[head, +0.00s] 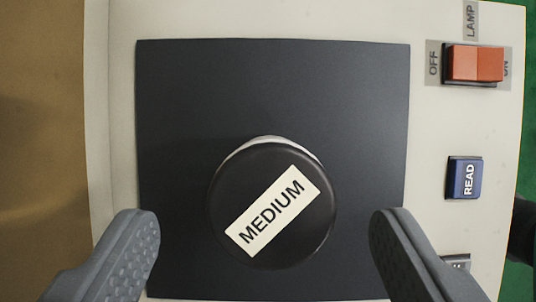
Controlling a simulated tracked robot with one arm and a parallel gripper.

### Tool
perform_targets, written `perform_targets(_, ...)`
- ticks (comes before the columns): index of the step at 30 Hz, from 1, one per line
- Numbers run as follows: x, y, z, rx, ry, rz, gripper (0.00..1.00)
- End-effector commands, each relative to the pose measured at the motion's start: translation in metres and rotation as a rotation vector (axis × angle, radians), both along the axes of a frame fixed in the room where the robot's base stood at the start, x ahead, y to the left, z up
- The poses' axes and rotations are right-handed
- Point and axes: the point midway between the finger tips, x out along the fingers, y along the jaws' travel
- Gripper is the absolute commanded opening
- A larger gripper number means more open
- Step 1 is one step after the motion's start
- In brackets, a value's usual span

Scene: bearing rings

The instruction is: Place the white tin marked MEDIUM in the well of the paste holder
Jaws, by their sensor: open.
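The tin marked MEDIUM (318,232) stands upright on a dark square plate. Its lid is black with a tilted white label, and a sliver of its white side shows at the top edge. My gripper (265,225) is open and empty. Its two grey fingers are left and right of the tin in the picture, with a wide gap on each side, not touching it. I see no paste holder or well in this view.
The dark plate (270,90) lies on a pale instrument top (120,120). At the right are a red LAMP rocker switch (475,64), a blue READ button (464,178) and a small part (456,262), partly cut off by my right finger. A brown surface (40,120) lies at the left.

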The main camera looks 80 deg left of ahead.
Motion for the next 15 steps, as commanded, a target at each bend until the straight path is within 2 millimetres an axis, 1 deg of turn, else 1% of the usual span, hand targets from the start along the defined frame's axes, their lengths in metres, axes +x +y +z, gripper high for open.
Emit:
perform_targets(6, -0.005, -0.009, -0.030, 0.001, 0.004, -0.003, 0.69)
perform_targets(9, -0.006, -0.013, -0.041, 0.001, 0.006, -0.001, 0.69)
perform_targets(12, -0.006, -0.015, -0.045, 0.000, 0.003, 0.000, 0.69)
perform_targets(15, -0.005, -0.015, -0.044, -0.001, 0.002, 0.001, 0.69)
